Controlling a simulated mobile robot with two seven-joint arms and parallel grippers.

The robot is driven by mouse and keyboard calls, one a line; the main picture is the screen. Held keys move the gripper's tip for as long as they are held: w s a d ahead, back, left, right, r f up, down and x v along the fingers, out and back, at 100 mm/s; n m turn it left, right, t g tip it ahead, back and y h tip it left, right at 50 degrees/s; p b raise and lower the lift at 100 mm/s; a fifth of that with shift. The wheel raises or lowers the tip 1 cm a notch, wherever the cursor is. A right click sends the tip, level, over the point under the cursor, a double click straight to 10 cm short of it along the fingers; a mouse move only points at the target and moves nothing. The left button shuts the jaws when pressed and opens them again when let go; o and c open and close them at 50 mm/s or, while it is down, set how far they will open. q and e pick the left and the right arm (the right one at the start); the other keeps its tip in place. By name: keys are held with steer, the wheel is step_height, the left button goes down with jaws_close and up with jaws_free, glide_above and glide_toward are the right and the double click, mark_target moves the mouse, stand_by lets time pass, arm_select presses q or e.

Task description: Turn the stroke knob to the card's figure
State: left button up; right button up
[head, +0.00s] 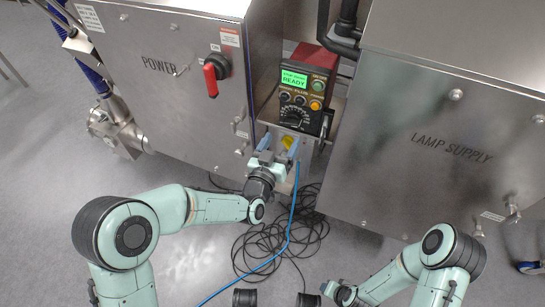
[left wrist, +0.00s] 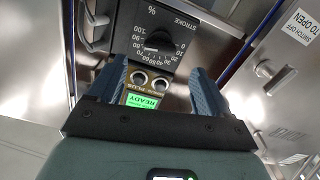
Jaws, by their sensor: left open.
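The stroke knob (head: 293,115) is a black dial on the front of a small control unit with a green READY screen (head: 293,79). In the left wrist view the knob (left wrist: 157,42) shows close, inside a percent scale from 0 to 100; its exact setting is hard to read. My left gripper (head: 279,145) is open, its blue fingers below and in front of the unit, apart from the knob. In the wrist view the fingers (left wrist: 155,88) stand either side of the unit's face. My right gripper (head: 334,289) is low at the bottom, away from the unit. I cannot pick out the card.
A steel POWER cabinet (head: 165,90) with a red rotary handle (head: 211,79) stands left of the unit. A steel LAMP SUPPLY cabinet (head: 440,150) stands right. Black cable (head: 262,245) lies coiled on the floor, with a blue cable (head: 288,238) across it.

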arm_select(q)
steer(key=v, duration=0.6)
arm_select(e)
steer(key=shift+w+a+r, duration=0.15)
steer(key=shift+w+r, duration=0.15)
steer(key=shift+r, duration=0.25)
